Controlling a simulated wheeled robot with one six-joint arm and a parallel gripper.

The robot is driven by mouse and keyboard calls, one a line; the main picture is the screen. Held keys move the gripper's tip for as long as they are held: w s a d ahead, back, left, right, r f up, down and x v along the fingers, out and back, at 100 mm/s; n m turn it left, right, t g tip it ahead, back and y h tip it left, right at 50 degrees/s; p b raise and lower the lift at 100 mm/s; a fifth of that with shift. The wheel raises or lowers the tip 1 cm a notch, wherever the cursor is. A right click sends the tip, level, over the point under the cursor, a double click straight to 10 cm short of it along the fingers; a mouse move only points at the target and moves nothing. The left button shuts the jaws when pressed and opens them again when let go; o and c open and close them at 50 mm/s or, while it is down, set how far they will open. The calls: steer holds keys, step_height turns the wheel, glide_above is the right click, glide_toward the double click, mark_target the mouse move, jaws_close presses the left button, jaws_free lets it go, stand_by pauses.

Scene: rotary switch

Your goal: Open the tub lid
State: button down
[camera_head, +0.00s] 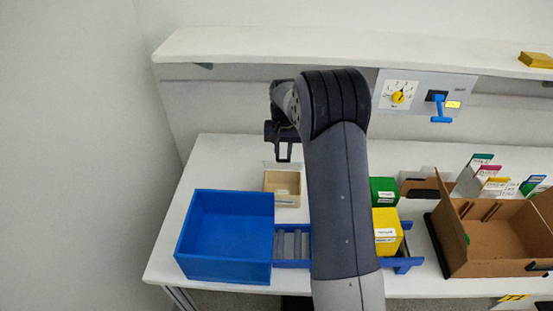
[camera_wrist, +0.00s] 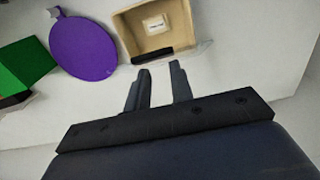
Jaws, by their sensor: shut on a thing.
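The tub (camera_head: 282,199) is a small beige open-topped box with a white label on the table, right of the blue bin. The wrist view shows its hollow inside and rim (camera_wrist: 125,36). A thin, pale, see-through lid (camera_wrist: 190,50) shows along the tub's edge nearest my fingers, raised off the opening; its outline is faint. My gripper (camera_head: 283,158) points down just behind the tub. In the wrist view my two fingers (camera_wrist: 161,82) stand a little apart, closed on the lid's edge, though the contact is hard to see.
The blue bin (camera_head: 222,240) stands left of the tub. Green (camera_head: 383,191) and yellow (camera_head: 386,235) boxes and a cardboard box (camera_head: 490,260) stand to the right. A purple disc (camera_wrist: 83,48) lies near the tub. A shelf (camera_head: 230,45) and switch panel (camera_head: 420,92) are behind.

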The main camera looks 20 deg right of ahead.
steer(key=c, duration=2.2)
jaws_free()
steer(key=shift+w+f, duration=0.25)
steer(key=shift+w, duration=0.15)
steer(key=c, duration=1.8)
jaws_free()
steer(key=shift+s+d+r, duration=0.15)
steer(key=shift+s+d, duration=0.05)
steer(key=shift+s, duration=0.1)
steer(key=shift+c, duration=0.2)
steer(key=shift+o, duration=1.4)
steer(key=shift+a, duration=0.15)
steer(key=o, duration=0.7)
step_height(320, 180, up, 11)
steer(key=shift+f+b, duration=0.15)
steer(key=shift+b, duration=0.65)
